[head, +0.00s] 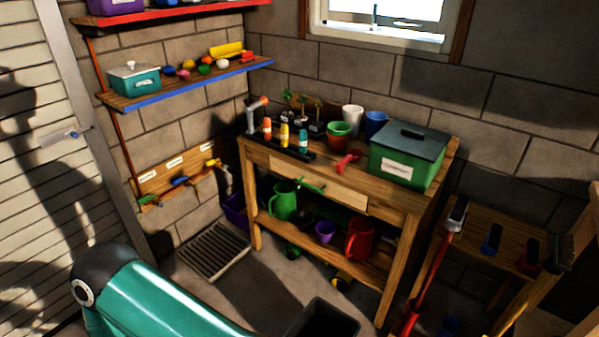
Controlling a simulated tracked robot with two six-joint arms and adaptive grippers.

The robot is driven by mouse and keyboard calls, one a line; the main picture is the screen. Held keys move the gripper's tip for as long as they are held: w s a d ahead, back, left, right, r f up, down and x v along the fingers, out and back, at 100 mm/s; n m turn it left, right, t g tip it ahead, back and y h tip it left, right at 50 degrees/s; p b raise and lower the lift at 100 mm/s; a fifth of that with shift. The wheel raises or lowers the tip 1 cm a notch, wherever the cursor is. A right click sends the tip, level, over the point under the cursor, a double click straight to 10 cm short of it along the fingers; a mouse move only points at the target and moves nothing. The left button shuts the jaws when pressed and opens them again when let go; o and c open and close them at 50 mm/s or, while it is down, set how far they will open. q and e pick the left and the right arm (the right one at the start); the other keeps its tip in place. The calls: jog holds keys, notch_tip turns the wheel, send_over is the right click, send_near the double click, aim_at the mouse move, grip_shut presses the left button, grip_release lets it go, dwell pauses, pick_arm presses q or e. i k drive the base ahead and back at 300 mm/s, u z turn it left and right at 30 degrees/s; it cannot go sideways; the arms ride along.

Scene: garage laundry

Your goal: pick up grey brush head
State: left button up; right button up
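I cannot single out a grey brush head for certain. A grey-ended piece (457,212) sits at the top of a red pole at the right, by the low wooden stand (490,215). On that stand are small dark and blue pieces (491,240), and a dark head-like piece (560,256) is at its right side; their kind is too small to tell. A teal arm link of mine crosses the bottom left. Neither of my grippers shows.
A wooden workbench (300,172) holds a green box (405,158), cups and bottles, with jugs on its lower shelf. A dark open container (322,321) is at the bottom middle. A floor grate (215,250) lies left. Wall shelves (190,82) hang upper left.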

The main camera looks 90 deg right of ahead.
aim_at(454, 222)
jog(key=z, duration=0.35)
jog(key=k, duration=2.3)
jog(key=z, duration=1.35)
jog(key=i, duration=1.05)
jog(key=u, duration=0.05)
